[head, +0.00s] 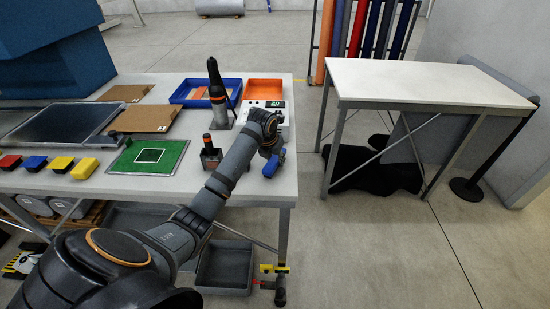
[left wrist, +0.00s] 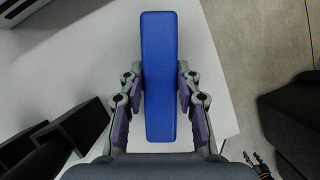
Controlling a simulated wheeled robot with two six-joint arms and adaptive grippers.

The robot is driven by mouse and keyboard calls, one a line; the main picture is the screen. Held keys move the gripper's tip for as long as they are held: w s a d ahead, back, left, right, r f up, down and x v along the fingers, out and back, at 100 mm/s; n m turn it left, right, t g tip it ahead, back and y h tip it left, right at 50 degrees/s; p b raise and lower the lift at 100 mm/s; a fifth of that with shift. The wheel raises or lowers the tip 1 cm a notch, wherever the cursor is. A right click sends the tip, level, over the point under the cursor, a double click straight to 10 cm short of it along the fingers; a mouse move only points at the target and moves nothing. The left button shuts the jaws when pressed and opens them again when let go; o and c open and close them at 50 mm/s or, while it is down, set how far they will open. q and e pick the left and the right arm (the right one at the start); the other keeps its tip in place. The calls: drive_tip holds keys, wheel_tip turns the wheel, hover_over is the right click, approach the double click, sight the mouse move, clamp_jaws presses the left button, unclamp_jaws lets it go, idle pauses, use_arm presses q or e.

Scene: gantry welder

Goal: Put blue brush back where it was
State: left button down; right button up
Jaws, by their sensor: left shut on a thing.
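The blue brush (head: 273,164) is at the right end of the worktable in the head view. My left gripper (head: 271,150) is shut on it. In the left wrist view the blue brush (left wrist: 160,40) is a long blue block lying lengthwise between the two fingers of my left gripper (left wrist: 159,92), which press on its sides. The pale tabletop lies below it. I cannot tell whether the brush touches the table.
A dark holder block (head: 211,160) stands left of my gripper. The green board (head: 150,156), red block (head: 10,162), blue block (head: 34,163) and yellow blocks are further left. A blue tray (head: 177,92) and orange tray (head: 264,89) are behind. The right-hand table (head: 425,82) is bare.

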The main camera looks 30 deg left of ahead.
use_arm(q)
drive_tip(key=c, duration=1.2)
unclamp_jaws()
drive_tip(key=shift+o, duration=1.2)
use_arm(e)
drive_tip(key=shift+s+d, duration=0.3)
drive_tip(key=shift+d, duration=0.05)
use_arm(q)
drive_tip(key=v, duration=1.2)
drive_tip(key=shift+r+b, duration=0.1)
drive_tip(key=shift+b, duration=0.3)
use_arm(e)
drive_tip(key=shift+w+f, duration=0.15)
drive_tip(key=shift+f, duration=0.3)
drive_tip(key=shift+a, duration=0.1)
